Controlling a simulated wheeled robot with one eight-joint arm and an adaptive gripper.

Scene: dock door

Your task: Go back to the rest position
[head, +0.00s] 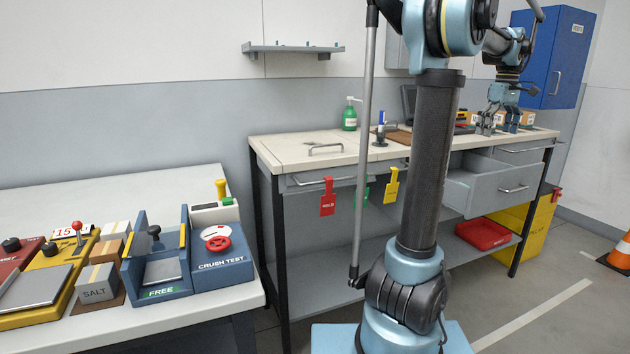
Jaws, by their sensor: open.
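My gripper (498,124) is at the upper right of the head view, above the right part of the workbench (300,148). It looks small and points downward. Its fingers are apart and I see nothing held between them. Small boxes with orange labels stand behind and beside it on the bench top. My arm rises through the middle of the view and reaches back to the right. It hides part of the bench. An open grey drawer (490,186) is below the gripper.
A left table (200,312) holds the crush test box (222,262), a salt block (97,285) and a yellow scale. Red, green and yellow tags hang from the bench front. A green bottle (350,118) stands on top. A blue wall cabinet (551,58) is close to the gripper. A cone (620,254) stands right.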

